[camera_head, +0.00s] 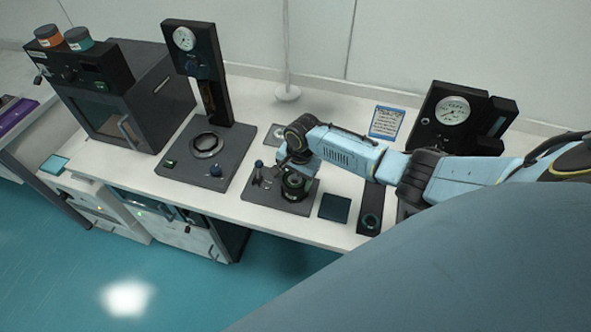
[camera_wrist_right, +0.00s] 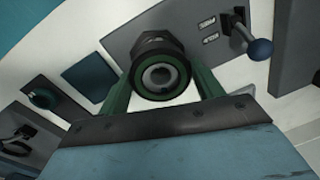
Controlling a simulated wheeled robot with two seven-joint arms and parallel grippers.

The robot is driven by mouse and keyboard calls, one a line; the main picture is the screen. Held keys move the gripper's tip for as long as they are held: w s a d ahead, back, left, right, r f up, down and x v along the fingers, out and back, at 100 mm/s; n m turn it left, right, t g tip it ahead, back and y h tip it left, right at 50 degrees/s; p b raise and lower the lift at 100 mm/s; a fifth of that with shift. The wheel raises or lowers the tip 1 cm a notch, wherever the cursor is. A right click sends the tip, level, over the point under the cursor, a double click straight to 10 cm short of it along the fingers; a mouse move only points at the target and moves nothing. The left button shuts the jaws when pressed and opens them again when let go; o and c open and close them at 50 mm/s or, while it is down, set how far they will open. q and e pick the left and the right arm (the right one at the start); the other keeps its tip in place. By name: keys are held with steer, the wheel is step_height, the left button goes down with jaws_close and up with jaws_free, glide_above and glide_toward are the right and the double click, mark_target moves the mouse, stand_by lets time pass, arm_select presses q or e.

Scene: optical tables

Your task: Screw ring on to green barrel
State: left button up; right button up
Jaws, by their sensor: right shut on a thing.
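The round green-and-black barrel assembly (camera_head: 293,187) stands upright on a dark base plate in the middle of the bench. My right gripper (camera_head: 294,175) is directly above it, pointing down. In the right wrist view, my right gripper (camera_wrist_right: 161,78) has its green fingers on both sides of a round dark ring (camera_wrist_right: 160,72) with a green edge and a grey bore. The ring sits over the barrel's dark collar (camera_wrist_right: 155,42) and looks roughly in line with it. Whether the threads are engaged cannot be told. My left gripper is not in view.
The base plate (camera_head: 262,205) carries a blue-knobbed lever (camera_wrist_right: 258,48). A dark square pad (camera_head: 335,208) and a dark strip with a round socket (camera_head: 370,219) lie to its right. A gauge stand (camera_head: 205,150) stands left, another gauge unit (camera_head: 455,112) at right.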

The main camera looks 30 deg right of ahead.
steer(key=m, duration=0.4)
steer(key=shift+w+r+m, duration=0.1)
steer(key=shift+w+m, duration=0.05)
steer(key=shift+m, duration=0.25)
steer(key=m, duration=0.3)
steer(key=shift+d+h, duration=0.15)
steer(key=shift+h, duration=0.25)
steer(key=shift+d, duration=0.1)
steer(key=o, duration=1.3)
steer(key=shift+c, duration=0.8)
